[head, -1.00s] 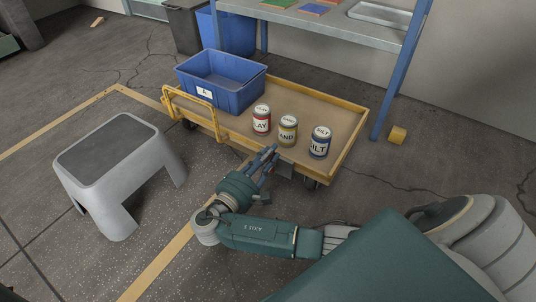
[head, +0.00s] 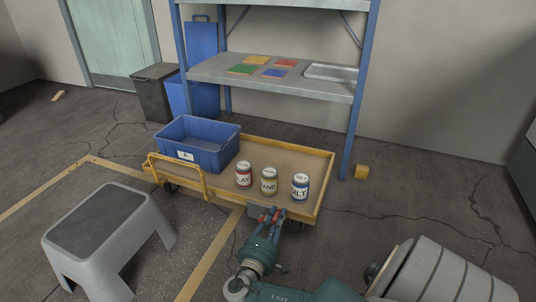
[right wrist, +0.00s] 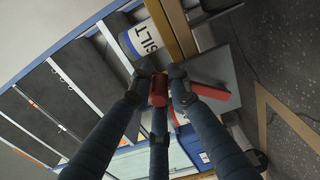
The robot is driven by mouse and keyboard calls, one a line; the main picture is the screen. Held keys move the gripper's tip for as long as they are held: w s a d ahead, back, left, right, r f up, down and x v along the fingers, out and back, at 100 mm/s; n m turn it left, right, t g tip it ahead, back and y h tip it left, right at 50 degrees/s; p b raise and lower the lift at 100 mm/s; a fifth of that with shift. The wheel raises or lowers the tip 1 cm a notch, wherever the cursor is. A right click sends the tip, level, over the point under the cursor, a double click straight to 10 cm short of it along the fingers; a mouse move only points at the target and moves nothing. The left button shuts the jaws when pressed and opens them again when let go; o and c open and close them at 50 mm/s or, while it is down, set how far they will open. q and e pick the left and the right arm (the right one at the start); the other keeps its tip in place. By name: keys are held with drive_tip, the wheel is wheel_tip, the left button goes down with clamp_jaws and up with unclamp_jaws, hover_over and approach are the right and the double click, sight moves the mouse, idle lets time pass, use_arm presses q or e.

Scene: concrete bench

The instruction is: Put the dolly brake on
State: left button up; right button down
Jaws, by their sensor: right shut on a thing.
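The dolly (head: 300,150) is a low yellow-edged platform on dark wheels. My right gripper (head: 272,214) is at its near edge, below the cans. In the right wrist view, my right gripper (right wrist: 160,82) is shut on the red brake lever (right wrist: 158,92); the fingers cover part of it. A red bar (right wrist: 210,92) shows beside the fingers against a grey plate (right wrist: 232,75). Whether the brake is engaged cannot be told. My left gripper is out of view.
On the dolly stand a blue bin (head: 210,155), a CLAY can (head: 243,176), a SAND can (head: 269,182) and a SILT can (head: 300,188). A grey step stool (head: 100,235) stands at left. A blue-post shelf (head: 340,92) is behind.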

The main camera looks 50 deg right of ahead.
drive_tip(key=shift+s+d+f+m+b, duration=0.15)
drive_tip(key=shift+s+f+m+b, duration=0.15)
drive_tip(key=shift+f+m+b, duration=0.45)
drive_tip(key=shift+s+d+f+m+b, duration=0.1)
drive_tip(key=shift+s+f+m+b, duration=0.3)
drive_tip(key=shift+m, duration=0.7)
drive_tip(key=shift+s+d+f+m+b, duration=0.2)
drive_tip(key=shift+f+m+b, duration=0.35)
drive_tip(key=shift+m, duration=0.4)
drive_tip(key=c, duration=1.7)
unclamp_jaws()
drive_tip(key=shift+s, duration=0.1)
drive_tip(key=shift+o, duration=0.2)
drive_tip(key=shift+f, duration=0.1)
wheel_tip(320, 180, up, 10)
